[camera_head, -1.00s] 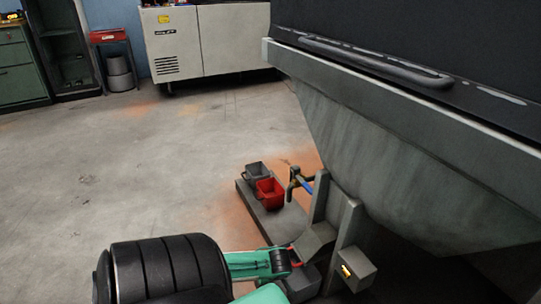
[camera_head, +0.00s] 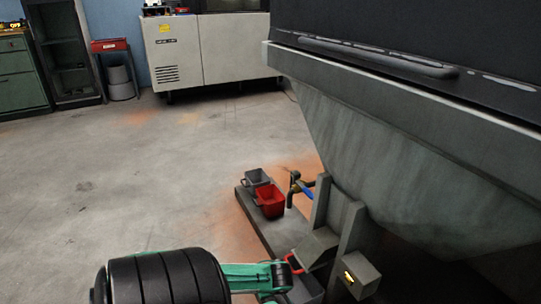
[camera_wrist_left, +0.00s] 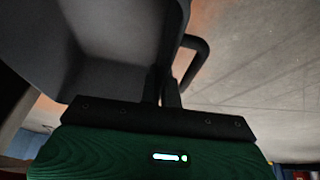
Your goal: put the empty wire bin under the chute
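My left gripper (camera_head: 282,274) reaches in low, beside the grey sloped chute (camera_head: 317,247). In the left wrist view its dark fingers (camera_wrist_left: 162,92) are close together at the wall and handle of a dark grey bin (camera_wrist_left: 115,45), and seem shut on it. A dark box-like bin (camera_head: 307,289) shows partly under the chute in the head view, mostly hidden. Another grey bin (camera_head: 256,178) and a red bin (camera_head: 270,201) stand behind on a low platform (camera_head: 252,212). My right gripper is out of view.
A large grey hopper (camera_head: 390,150) overhangs the right side. A valve pipe with a blue handle (camera_head: 303,187) and upright supports (camera_head: 345,225) stand by the chute. A small box (camera_head: 356,277) sits on the right. Open floor (camera_head: 120,190) lies to the left.

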